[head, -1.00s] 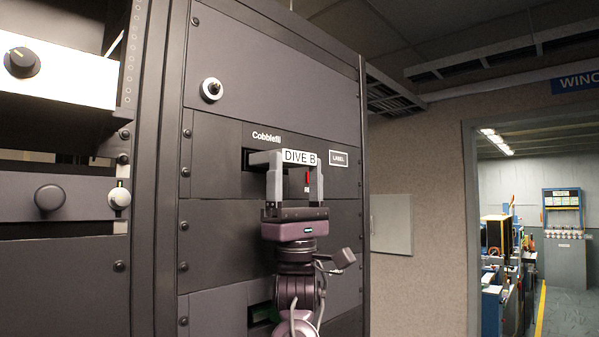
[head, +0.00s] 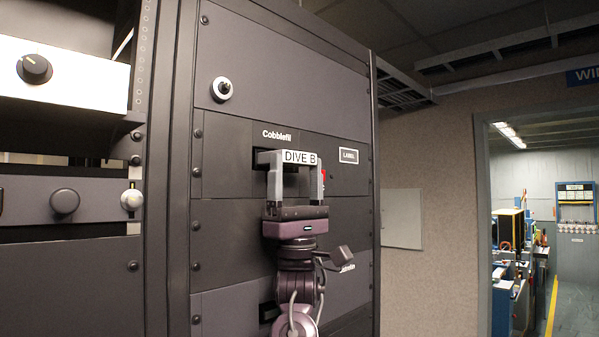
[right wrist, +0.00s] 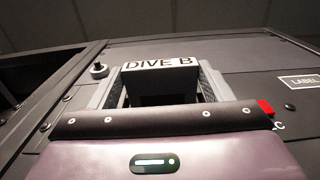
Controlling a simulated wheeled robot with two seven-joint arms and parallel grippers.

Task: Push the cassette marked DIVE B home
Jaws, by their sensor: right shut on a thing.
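In the right wrist view, the DIVE B label (right wrist: 158,65) shows between the fingers (right wrist: 160,88). The cassette's rear is hidden in or in front of the slot, so its depth inside cannot be told. My left gripper is not in view.
A LABEL plate (head: 349,155) and a red part (head: 323,178) sit right of the cassette. More knobs (head: 65,201) are on the console at left. A doorway opens at right.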

